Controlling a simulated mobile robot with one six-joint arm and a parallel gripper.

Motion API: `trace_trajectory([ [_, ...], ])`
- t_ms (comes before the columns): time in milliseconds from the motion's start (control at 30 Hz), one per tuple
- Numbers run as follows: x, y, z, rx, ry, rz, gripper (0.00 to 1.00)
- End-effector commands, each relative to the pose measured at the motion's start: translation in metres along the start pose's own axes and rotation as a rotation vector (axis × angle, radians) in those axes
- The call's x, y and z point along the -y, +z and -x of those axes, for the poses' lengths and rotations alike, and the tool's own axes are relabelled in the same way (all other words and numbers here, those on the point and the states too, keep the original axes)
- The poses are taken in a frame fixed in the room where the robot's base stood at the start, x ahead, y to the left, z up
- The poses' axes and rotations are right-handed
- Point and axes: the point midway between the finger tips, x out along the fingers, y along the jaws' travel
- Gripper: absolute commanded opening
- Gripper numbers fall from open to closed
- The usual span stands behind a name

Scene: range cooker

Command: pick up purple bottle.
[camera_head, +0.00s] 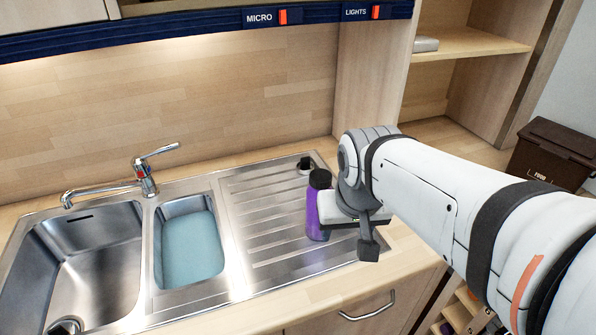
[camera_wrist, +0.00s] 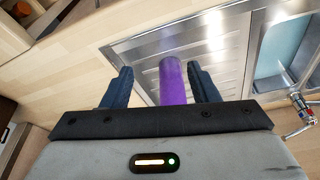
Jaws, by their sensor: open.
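The purple bottle (camera_head: 317,215) with a black cap stands upright on the ribbed steel drainboard (camera_head: 265,215), near its right side, in the head view. My gripper (camera_head: 341,208) is beside it, and its white body hides part of the bottle's right side. In the wrist view, the bottle (camera_wrist: 173,82) shows between the two dark fingers of my open gripper (camera_wrist: 160,70). It lies closer to the right-hand finger, with a wider gap on the left. I cannot tell whether any finger touches it. Its lower part in that view is hidden behind the gripper body.
A large steel basin (camera_head: 85,265) and a smaller basin with a pale blue bottom (camera_head: 192,248) lie left of the drainboard. A tap (camera_head: 146,180) stands behind them. A wooden upright and shelf (camera_head: 470,43) rise behind my arm. A brown bin (camera_head: 552,153) is at the far right.

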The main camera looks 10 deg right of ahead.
Motion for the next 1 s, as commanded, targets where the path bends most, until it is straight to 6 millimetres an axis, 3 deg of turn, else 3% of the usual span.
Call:
trace_trajectory([
  [200,0.013,-0.093,0.000,-0.045,0.077,-0.204,0.72],
  [300,0.021,-0.126,0.000,-0.075,0.101,-0.289,0.72],
  [400,0.027,-0.148,0.000,-0.097,0.116,-0.347,0.72],
  [500,0.029,-0.158,-0.004,-0.107,0.123,-0.376,0.72],
  [767,0.025,-0.162,-0.030,-0.107,0.125,-0.380,0.72],
  [1000,0.019,-0.165,-0.065,-0.106,0.124,-0.380,0.72],
])
